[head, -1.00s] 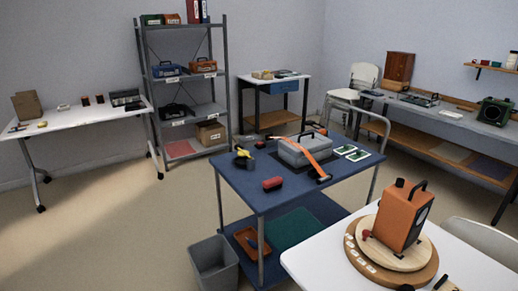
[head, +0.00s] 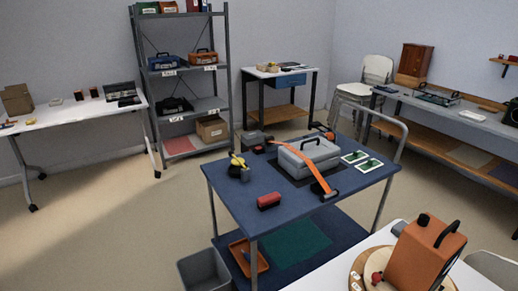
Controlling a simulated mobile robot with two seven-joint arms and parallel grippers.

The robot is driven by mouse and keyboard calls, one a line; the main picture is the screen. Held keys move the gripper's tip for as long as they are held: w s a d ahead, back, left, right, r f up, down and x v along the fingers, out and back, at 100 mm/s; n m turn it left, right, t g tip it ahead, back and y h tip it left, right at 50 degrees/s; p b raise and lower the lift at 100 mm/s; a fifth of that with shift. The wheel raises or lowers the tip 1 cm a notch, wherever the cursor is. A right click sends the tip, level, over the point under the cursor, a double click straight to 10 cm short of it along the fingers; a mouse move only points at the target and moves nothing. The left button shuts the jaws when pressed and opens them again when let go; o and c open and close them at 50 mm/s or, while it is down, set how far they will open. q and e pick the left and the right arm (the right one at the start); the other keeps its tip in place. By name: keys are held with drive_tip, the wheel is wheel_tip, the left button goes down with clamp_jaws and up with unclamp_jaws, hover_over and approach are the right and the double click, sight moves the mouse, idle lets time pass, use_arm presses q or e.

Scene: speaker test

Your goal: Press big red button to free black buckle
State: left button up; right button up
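An orange strap (head: 306,168) runs over a grey case (head: 308,153) with a dark handle, which sits on a blue cart top. A black buckle (head: 325,191) is at the strap's near end, on the cart top in front of the case. Its details are too small to tell, and I cannot make out a distinct red button on it. A red and black block (head: 268,201) lies left of the buckle. Neither of my grippers is in view.
The blue cart (head: 225,190) also holds a yellow and black tool (head: 238,166) and two white-green cards (head: 362,161). An orange speaker (head: 425,252) stands on a round wooden board on the white table at lower right. A grey bin (head: 204,270) stands beside the cart.

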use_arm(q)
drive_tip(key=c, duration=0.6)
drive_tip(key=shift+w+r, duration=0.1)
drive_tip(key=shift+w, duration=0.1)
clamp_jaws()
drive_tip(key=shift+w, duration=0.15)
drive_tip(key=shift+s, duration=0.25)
